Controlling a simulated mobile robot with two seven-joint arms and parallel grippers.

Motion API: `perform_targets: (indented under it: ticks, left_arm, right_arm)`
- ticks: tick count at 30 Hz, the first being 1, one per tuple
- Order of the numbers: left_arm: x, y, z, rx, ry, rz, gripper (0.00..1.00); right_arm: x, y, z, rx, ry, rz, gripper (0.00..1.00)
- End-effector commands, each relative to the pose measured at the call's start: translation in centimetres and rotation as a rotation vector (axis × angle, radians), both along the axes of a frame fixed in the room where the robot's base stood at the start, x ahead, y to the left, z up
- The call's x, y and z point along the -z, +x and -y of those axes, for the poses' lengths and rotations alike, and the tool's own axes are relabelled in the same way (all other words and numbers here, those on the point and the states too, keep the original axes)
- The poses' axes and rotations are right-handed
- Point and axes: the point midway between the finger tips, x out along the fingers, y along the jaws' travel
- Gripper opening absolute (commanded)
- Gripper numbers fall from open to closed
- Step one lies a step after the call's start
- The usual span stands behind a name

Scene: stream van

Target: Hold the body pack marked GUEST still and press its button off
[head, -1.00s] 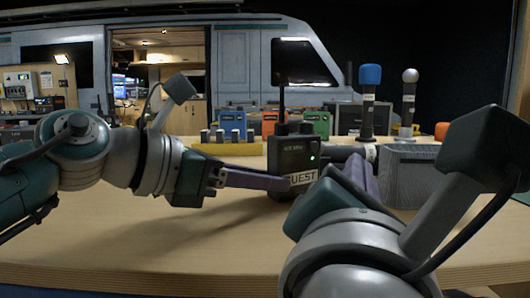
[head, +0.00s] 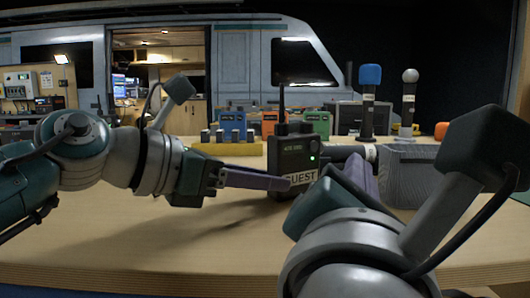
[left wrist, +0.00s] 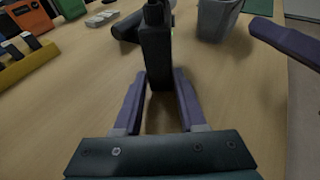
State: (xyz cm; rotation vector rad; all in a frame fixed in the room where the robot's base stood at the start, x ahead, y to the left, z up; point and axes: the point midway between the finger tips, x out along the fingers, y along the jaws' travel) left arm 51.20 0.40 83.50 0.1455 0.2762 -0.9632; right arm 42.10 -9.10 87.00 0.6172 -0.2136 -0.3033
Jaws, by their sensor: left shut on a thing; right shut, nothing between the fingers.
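The dark body pack (head: 293,157) stands upright on the table, with a white GUEST label low on its front, a lit green light and an antenna on top. My left gripper (head: 288,182) is shut on its lower part. One purple finger crosses the front in the head view. In the left wrist view the pack (left wrist: 157,50) sits between the left fingers (left wrist: 159,85). My right gripper (head: 355,172) is shut and empty, just right of the pack. One of its purple fingers shows at the upper right of the left wrist view (left wrist: 285,40). I cannot make out the button.
A dark handheld microphone (head: 348,152) lies behind the pack. A grey bin (head: 405,180) stands to the right. Blue-topped (head: 369,100) and silver-topped (head: 409,100) microphones stand behind. A yellow rack (head: 225,149) and coloured boxes (head: 317,122) are further back. The front left of the table is clear.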

Motion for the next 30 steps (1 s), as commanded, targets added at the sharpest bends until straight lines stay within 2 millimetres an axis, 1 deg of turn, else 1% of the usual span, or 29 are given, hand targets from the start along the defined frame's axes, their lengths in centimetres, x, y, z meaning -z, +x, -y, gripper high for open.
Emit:
perform_targets:
  ticks: [26,30]
  left_arm:
    - [-0.07,0.02,0.0,-0.001,-0.001,0.001,0.0]
    - [-0.07,0.02,0.0,-0.001,-0.001,0.001,0.0]
  right_arm:
    - [0.01,0.0,0.01,0.0,0.0,0.0,0.0]
    - [0.19,-0.12,0.5,-0.013,0.008,0.0,0.0]
